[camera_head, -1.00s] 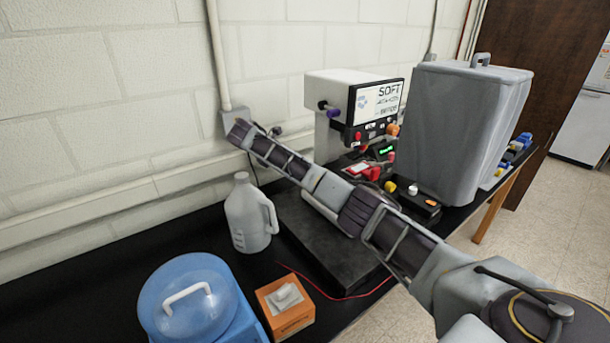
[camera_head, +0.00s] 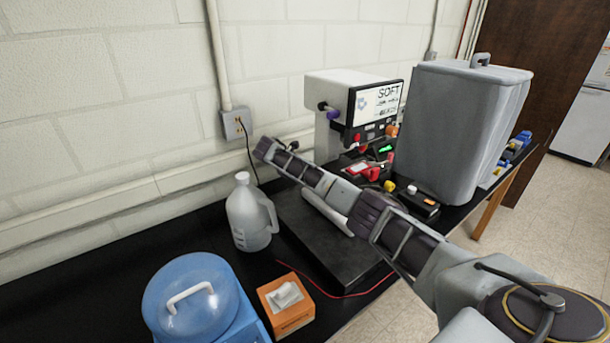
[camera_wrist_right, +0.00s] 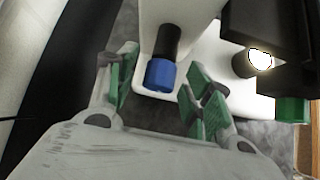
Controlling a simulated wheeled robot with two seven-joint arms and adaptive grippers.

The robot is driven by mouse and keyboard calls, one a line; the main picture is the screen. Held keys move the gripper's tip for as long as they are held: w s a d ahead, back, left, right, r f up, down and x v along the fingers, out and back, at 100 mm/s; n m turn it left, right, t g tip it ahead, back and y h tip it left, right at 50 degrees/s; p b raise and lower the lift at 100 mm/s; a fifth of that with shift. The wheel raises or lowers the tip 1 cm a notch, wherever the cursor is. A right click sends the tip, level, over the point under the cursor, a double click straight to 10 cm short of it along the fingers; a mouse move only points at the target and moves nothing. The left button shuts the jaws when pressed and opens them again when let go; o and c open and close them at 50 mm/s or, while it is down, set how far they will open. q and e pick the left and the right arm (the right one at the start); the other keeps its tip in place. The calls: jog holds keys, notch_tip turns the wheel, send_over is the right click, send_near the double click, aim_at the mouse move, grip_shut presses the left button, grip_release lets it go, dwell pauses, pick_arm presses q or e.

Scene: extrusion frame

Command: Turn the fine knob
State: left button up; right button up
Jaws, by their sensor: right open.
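In the right wrist view, a blue knob (camera_wrist_right: 160,75) on a black shaft sticks out from a white housing. My right gripper (camera_wrist_right: 163,92) is open, with its green-padded fingers on either side of the knob's end. A gap shows on both sides, and I see no contact. In the head view, a white instrument (camera_head: 336,90) with a lit screen stands at the back, and a purple-blue knob (camera_head: 333,113) is on its left side. I cannot tell which knob is the fine one. My right arm crosses the bench; its fingers are not clear there. My left gripper is out of view.
A dark slab (camera_head: 330,245) lies under my right arm. A white jug (camera_head: 250,215), a blue-lidded container (camera_head: 190,290) and an orange box (camera_head: 287,303) stand at the left and front. A large grey bin (camera_head: 455,130) stands right of the instrument.

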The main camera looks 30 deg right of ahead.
jog(key=c, duration=1)
jog(key=shift+s+m+t, duration=0.1)
jog(key=shift+m+t, duration=0.2)
jog(key=shift+t, duration=0.4)
jog(key=shift+s+f+m+t, duration=0.15)
jog(key=shift+m+t, duration=0.45)
jog(key=shift+t, duration=0.4)
jog(key=shift+s+f+m+t, duration=0.1)
jog(key=shift+m+t, duration=0.5)
jog(key=shift+t, duration=0.5)
jog(key=shift+s+f+m+t+b, duration=0.15)
jog(key=shift+m+t+b, duration=0.35)
jog(key=shift+t+b, duration=0.25)
jog(key=shift+m+t+h+b, duration=0.4)
jog(key=shift+m+t+b, duration=0.3)
jog(key=shift+t+b, duration=0.3)
